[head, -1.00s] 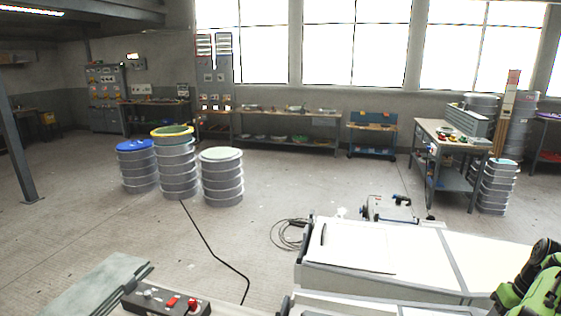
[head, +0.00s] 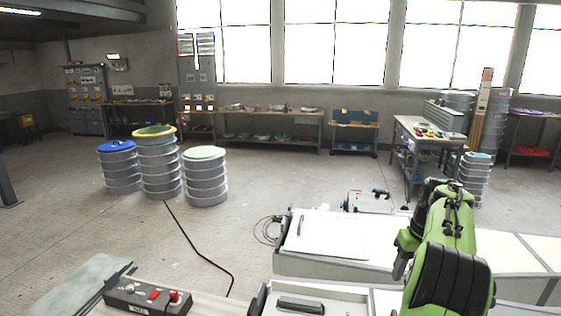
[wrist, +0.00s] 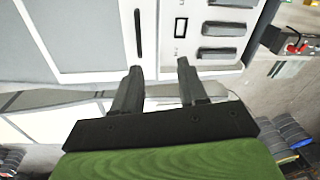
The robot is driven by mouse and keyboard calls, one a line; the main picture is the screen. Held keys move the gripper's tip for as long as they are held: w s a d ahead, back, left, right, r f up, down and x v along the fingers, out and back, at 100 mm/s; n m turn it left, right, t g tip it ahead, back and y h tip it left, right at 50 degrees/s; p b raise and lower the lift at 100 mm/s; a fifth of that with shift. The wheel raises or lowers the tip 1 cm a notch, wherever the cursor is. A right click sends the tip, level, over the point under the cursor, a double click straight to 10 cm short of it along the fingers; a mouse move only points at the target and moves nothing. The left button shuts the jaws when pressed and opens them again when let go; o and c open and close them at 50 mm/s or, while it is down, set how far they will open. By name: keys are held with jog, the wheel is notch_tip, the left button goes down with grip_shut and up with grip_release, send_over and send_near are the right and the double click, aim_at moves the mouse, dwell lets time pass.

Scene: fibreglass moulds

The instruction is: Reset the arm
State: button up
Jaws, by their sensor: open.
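My arm is green and black and stands at the lower right of the head view, over the white and grey bench. My gripper shows in the wrist view (wrist: 157,80), with two dark fingers spread apart and nothing between them. In the head view the fingers are hard to make out.
A white worktop (head: 345,236) with a flat sheet lies beside the arm. A control box (head: 148,296) with red buttons sits at the front left. Drums (head: 205,178) stand on the floor at left. A cluttered workbench (head: 430,128) stands at right. Open floor lies between.

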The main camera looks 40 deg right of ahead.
jog(key=w+a+r+n+h+b, duration=0.1)
jog(key=w+a+r, duration=0.15)
jog(key=a, duration=0.55)
jog(key=w+a+r+n+t, duration=0.15)
jog(key=w+a, duration=0.25)
jog(key=a, duration=0.5)
jog(key=w+a+r+n+g+h+b, duration=0.1)
jog(key=w+a+r, duration=0.15)
jog(key=a, duration=0.55)
jog(key=s+a+f+n+t, duration=0.1)
jog(key=s+a+f, duration=0.1)
jog(key=s+a, duration=0.2)
jog(key=s+a+f+n+t+y+b, duration=0.1)
jog(key=s+a+f, duration=0.2)
jog(key=a, duration=0.5)
jog(key=s+a+f+n+t, duration=0.1)
jog(key=s+a+f+n, duration=0.1)
jog(key=s+a, duration=0.2)
jog(key=shift+s+a+f+t, duration=0.35)
jog(key=shift+a+f, duration=0.05)
jog(key=shift+a, duration=0.5)
